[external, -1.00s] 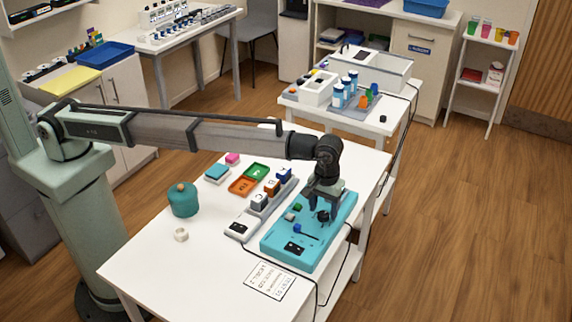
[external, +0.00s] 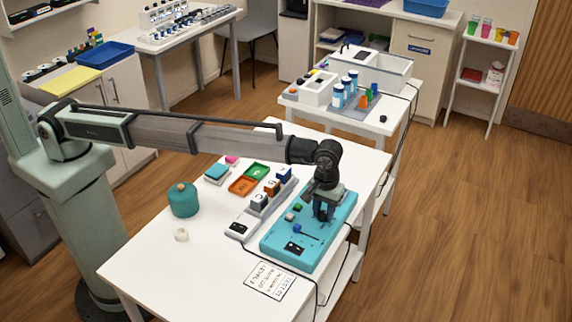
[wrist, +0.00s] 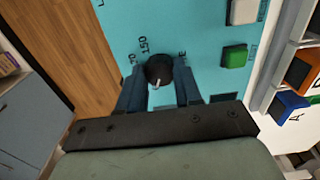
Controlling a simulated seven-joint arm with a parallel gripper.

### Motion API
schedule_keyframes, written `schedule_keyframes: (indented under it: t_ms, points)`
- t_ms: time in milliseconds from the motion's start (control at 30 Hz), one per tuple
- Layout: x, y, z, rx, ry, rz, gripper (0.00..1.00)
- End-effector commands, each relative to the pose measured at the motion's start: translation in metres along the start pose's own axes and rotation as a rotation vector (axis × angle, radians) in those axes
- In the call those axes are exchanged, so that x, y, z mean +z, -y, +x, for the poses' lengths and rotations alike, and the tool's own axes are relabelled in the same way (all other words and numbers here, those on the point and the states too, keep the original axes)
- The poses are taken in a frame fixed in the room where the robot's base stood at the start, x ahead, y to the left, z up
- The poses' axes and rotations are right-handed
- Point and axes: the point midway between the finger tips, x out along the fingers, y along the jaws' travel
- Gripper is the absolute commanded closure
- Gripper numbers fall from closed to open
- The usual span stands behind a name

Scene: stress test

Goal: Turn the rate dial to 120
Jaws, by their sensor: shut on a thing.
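The rate dial (wrist: 157,69) is a round black knob with a white pointer line, on the teal panel (external: 285,253). In the wrist view the pointer aims down, toward my gripper. A printed "150" stands at the knob's upper left. A partly hidden number ending in 0 is at its left, and lettering at its right is partly covered by a finger. My gripper (wrist: 160,82) is shut on the dial, with one dark finger on each side of it. In the external view my gripper (external: 323,213) hides the dial.
A green button (wrist: 234,56) and a white one (wrist: 243,11) sit beside the dial. A blue-handled lever (external: 298,228) is nearer the panel's front. A rack with colored blocks (external: 270,195) stands left of the panel. A teal jar (external: 183,199) is farther left.

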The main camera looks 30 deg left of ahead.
Motion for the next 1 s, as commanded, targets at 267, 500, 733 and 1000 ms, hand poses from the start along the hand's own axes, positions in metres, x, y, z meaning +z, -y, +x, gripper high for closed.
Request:
schedule_keyframes:
  t_ms: [267, 500, 733, 1000]
  points:
    - [0.0, -0.0001, -0.0002, 0.0, 0.0, 0.007, 0.96]
    - [0.0, -0.0001, -0.0002, 0.0, 0.0, 0.082, 0.96]
    - [0.0, -0.0001, -0.0003, 0.0, 0.0, 0.252, 0.96]
    - [0.0, -0.0001, -0.0003, 0.0, 0.0, 0.508, 0.96]
